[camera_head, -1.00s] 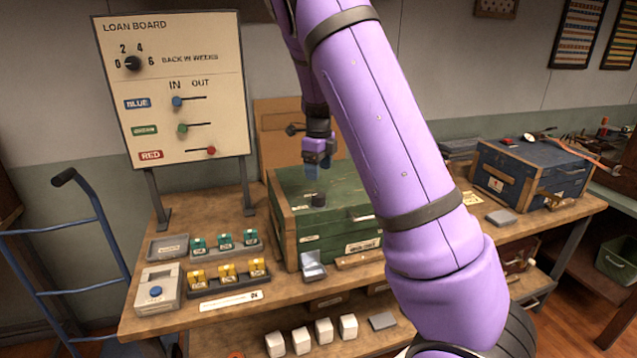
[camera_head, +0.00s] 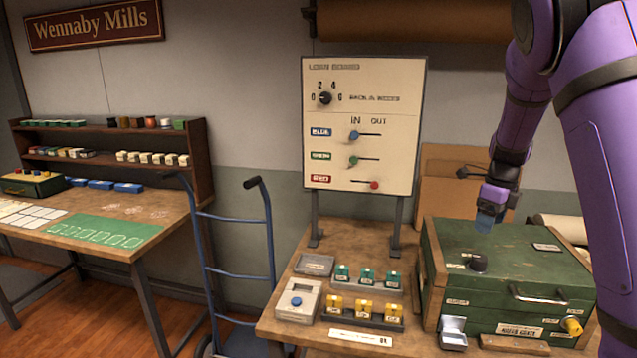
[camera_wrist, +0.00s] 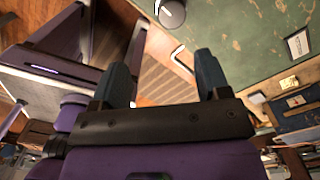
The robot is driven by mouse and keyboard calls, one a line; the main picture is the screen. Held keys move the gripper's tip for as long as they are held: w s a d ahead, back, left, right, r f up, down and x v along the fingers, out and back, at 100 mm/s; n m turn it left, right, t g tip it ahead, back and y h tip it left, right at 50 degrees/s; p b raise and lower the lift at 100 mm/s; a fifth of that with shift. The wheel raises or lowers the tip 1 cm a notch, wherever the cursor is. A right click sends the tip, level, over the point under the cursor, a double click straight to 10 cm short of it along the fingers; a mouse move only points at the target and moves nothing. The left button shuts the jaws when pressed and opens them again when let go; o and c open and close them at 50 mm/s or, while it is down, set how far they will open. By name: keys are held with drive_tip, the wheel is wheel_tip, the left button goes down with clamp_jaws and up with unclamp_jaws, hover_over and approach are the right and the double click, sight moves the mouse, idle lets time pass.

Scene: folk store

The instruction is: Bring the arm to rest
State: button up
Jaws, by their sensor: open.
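My gripper (camera_head: 489,218) hangs at the right of the head view, above the green wooden chest (camera_head: 452,240) and clear of its lid. In the wrist view my gripper's two dark fingers (camera_wrist: 163,82) are spread apart with nothing between them. The lid of the green chest (camera_wrist: 240,50) fills the upper right of the wrist view, with a dark round knob (camera_wrist: 172,13) on it. The same knob (camera_head: 477,263) shows below my gripper in the head view. My purple arm runs down the right edge and hides what lies behind it.
The loan board (camera_head: 362,90) stands on the workbench left of the chest. Teal blocks (camera_head: 367,276) and yellow blocks (camera_head: 363,308) sit in trays in front of it. A blue hand truck (camera_head: 232,262) stands left of the bench. A second table (camera_head: 80,240) is further left.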

drive_tip(key=s+a+r+n+t+y, duration=0.1)
drive_tip(key=s+a+r+n, duration=0.45)
drive_tip(key=s+n, duration=0.25)
drive_tip(key=s+a+r+n+t+y, duration=0.1)
drive_tip(key=s+a+r+n, duration=0.3)
drive_tip(key=s+r+n, duration=0.4)
drive_tip(key=s+a+n+t+h, duration=0.1)
drive_tip(key=s+a+n, duration=0.1)
drive_tip(key=s+n, duration=0.4)
drive_tip(key=s+a+r+n+t+h, duration=0.1)
drive_tip(key=s+a+n+t, duration=0.1)
drive_tip(key=s+n, duration=0.4)
drive_tip(key=s+a, duration=0.1)
drive_tip(key=s, duration=0.4)
drive_tip(key=shift+n, duration=0.4)
drive_tip(key=shift+r, duration=0.1)
